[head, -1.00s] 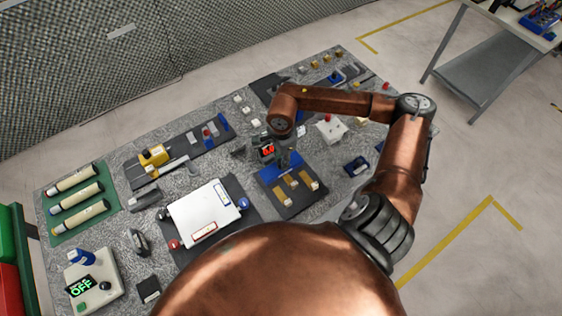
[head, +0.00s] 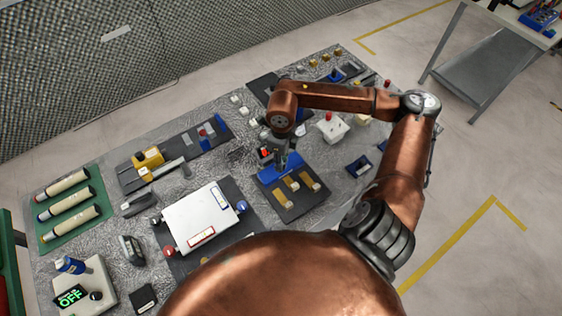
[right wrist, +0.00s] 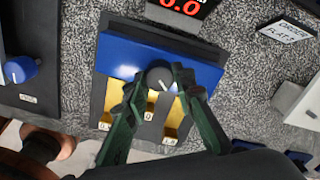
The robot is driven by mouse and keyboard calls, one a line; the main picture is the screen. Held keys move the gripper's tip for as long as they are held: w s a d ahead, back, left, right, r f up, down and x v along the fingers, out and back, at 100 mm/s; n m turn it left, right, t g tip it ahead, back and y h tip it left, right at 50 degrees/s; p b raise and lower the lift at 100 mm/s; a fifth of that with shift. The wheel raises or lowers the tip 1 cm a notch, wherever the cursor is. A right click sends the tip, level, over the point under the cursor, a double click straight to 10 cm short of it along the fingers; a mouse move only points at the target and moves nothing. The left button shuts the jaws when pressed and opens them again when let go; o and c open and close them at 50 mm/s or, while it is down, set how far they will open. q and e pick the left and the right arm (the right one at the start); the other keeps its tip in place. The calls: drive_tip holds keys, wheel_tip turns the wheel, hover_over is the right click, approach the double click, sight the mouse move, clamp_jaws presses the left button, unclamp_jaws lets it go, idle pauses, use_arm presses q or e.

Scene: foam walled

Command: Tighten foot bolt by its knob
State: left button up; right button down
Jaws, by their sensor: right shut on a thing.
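A dark round knob (right wrist: 160,78) with a pale pointer line stands at the front edge of a blue block (right wrist: 120,55) in the right wrist view. My right gripper (right wrist: 155,84), with dark green fingers, is shut on this knob, one finger at each side. In the head view the right gripper (head: 285,163) reaches down to the blue block (head: 274,170), and the knob is hidden there. Brass strips (right wrist: 173,122) with small white tags lie on the dark base below the block. I cannot tell which part is the foot bolt. My left gripper is not in view.
A red digital display (right wrist: 182,5) stands just behind the block. A white box (head: 201,219) with coloured knobs is to the left, and a white block (head: 331,128) with a red top to the right. Speckled table surface lies between the fixtures.

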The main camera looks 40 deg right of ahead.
drive_tip(key=m+b, duration=0.1)
drive_tip(key=m, duration=0.3)
drive_tip(key=shift+m, duration=0.3)
drive_tip(key=shift+m+b, duration=0.35)
drive_tip(key=shift+m, duration=1.65)
drive_tip(key=c, duration=1.6)
unclamp_jaws()
drive_tip(key=shift+r, duration=0.1)
wheel_tip(320, 180, up, 12)
drive_tip(key=shift+f, duration=0.1)
